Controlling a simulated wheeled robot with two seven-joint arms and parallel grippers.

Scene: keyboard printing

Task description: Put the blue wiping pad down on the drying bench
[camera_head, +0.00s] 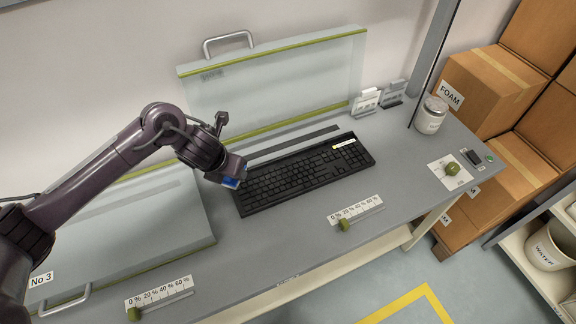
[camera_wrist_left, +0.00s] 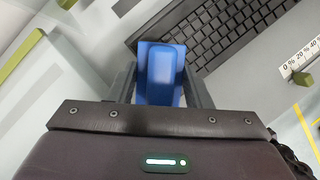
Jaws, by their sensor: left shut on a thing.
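My left gripper (camera_head: 231,178) is shut on the blue wiping pad (camera_head: 230,183). In the left wrist view the pad (camera_wrist_left: 160,75) sits between the two fingers of the gripper (camera_wrist_left: 162,88). In the head view the gripper mostly hides the pad, which shows below the fingers at the left end of the black keyboard (camera_head: 305,176). I cannot tell whether the pad touches the surface below. The grey bench (camera_head: 290,235) carries the keyboard; no label in view marks it as the drying bench. My right gripper is not in view.
A clear panel with a handle (camera_head: 275,85) stands open behind the keyboard. Another clear panel (camera_head: 140,235) lies at the left. Percent sliders (camera_head: 355,211) line the front edge. A white jar (camera_head: 430,115) stands at the right. Boxes (camera_head: 490,90) stand beyond. The bench between the sliders is clear.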

